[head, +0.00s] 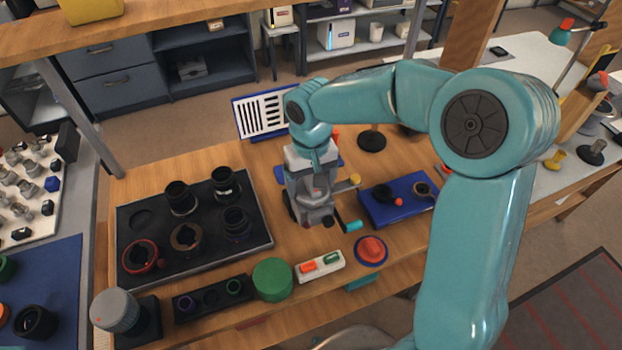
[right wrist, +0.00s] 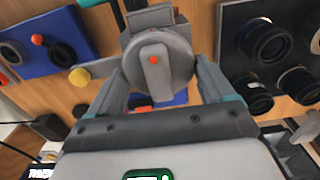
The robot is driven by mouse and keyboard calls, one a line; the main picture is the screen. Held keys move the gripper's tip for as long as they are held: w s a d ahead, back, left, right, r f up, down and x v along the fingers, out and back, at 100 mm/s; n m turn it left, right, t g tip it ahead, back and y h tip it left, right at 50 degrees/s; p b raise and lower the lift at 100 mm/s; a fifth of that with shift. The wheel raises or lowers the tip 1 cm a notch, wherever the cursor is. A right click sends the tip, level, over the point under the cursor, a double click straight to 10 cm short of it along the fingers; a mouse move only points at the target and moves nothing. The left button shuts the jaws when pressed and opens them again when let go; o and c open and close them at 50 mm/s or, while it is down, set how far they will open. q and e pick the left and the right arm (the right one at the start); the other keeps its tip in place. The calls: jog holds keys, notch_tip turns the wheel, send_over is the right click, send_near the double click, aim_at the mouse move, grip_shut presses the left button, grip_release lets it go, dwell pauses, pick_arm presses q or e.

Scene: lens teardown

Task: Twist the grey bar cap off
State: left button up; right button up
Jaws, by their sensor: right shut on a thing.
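The grey bar cap (right wrist: 153,68) is a round grey disc with a raised bar across its face and a red dot near the bar's top. It faces the right wrist camera on a grey holder (right wrist: 151,18). My right gripper (right wrist: 160,82) is shut on the cap, one finger on each side of it. In the head view my right gripper (head: 316,188) points down at the grey holder on the wooden bench, and the cap is mostly hidden there. My left gripper is not in view.
A black tray (head: 262,238) with several lens parts lies left of the gripper. A blue tray (head: 378,215) lies to the right. A green round pad (head: 273,280), a switch box (head: 320,265) and a red button (head: 371,249) line the front. A striped chart (head: 262,115) stands behind.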

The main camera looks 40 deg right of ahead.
jog(key=shift+r+p, duration=0.85)
jog(key=shift+r, duration=0.25)
jog(key=shift+r+p, duration=1.9)
jog(key=shift+r, duration=0.55)
jog(key=shift+f, duration=0.1)
